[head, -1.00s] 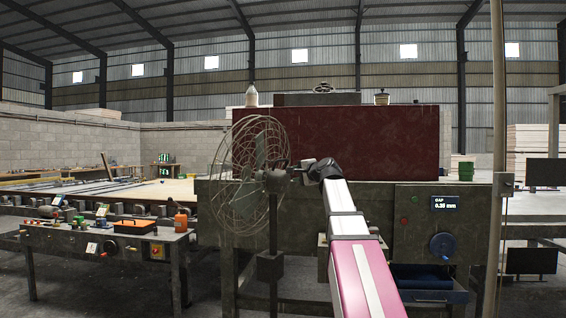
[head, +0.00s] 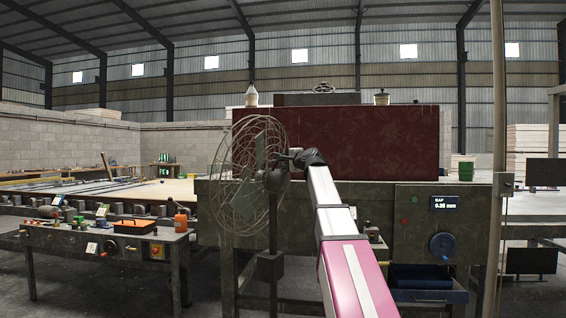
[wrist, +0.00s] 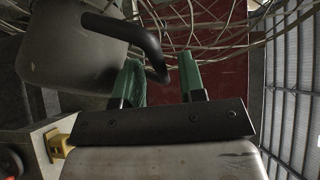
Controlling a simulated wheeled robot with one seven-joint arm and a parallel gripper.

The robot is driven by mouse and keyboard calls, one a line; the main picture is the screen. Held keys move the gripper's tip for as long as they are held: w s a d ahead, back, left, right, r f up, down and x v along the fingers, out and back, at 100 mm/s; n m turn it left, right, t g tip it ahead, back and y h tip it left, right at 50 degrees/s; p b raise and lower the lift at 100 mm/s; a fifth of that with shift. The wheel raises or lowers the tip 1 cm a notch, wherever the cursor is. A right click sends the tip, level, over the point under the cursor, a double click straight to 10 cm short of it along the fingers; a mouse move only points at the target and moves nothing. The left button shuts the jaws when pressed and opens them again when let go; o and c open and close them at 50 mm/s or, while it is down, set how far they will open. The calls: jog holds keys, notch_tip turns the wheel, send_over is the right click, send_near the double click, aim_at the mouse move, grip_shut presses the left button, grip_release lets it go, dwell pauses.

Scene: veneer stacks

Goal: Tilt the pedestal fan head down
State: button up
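The pedestal fan's wire cage (head: 246,178) faces left in the head view, on a dark post (head: 271,262). In the wrist view its grey motor housing (wrist: 75,50) is at upper left. A curved black handle (wrist: 140,36) extends from the housing, and its lower end hangs in line with the gap between my fingers. My gripper (wrist: 162,78) has two green fingers standing apart, with the handle not visibly pinched. In the head view my gripper is at the back of the fan head, its fingers too small and dark to make out.
A machine with a dark red panel (head: 335,143) stands behind the fan. Its front holds a gap display (head: 445,203) and a blue handwheel (head: 442,246). A tan pole (head: 497,120) stands at right.

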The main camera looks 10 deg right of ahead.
aim_at(270, 154)
jog(key=shift+x, duration=0.8)
grip_shut()
jog(key=shift+w+a+r+n+g+h, duration=0.3)
jog(key=shift+w+a+r+g, duration=0.15)
jog(key=shift+w+a, duration=0.15)
jog(key=shift+w+a+r+n+g+h, duration=0.15)
jog(key=shift+w+a+r+g+h, duration=0.25)
jog(key=shift+a, duration=0.3)
jog(key=shift+w+a+r+n+g+h, duration=0.25)
jog(key=shift+w+a+r+g, duration=0.25)
jog(key=shift+w+a, duration=0.4)
jog(key=shift+a, duration=0.25)
grip_release()
